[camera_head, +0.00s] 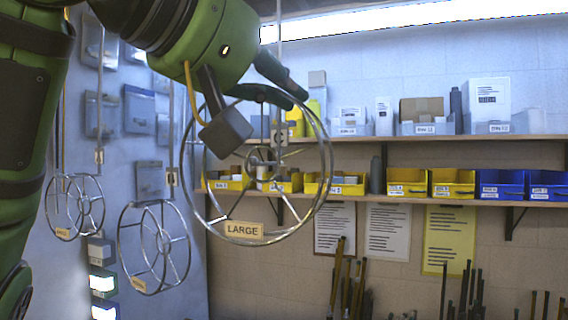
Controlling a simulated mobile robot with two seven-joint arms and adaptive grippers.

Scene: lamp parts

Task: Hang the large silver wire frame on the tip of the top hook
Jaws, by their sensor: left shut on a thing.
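The large silver wire frame (325,180) is a double ring with spokes and a tag reading LARGE (243,230). It is off the ground, upright, in the middle left of the head view. My left gripper (262,97) is shut on the top of its rim, coming from the upper left; the arm hides part of the upper left rim. A thin vertical rod (279,30) comes down from above and ends in a small tagged hook piece (279,137) near the frame's hub. I cannot tell whether the frame touches it. My right gripper is not in view.
Two smaller wire frames (75,207) (153,247) hang from similar rods at the left. Behind are a wall with grey boxes (139,110), an upper shelf (430,138) and a lower shelf with yellow (452,183) and blue bins (502,184). Rods stand at lower right.

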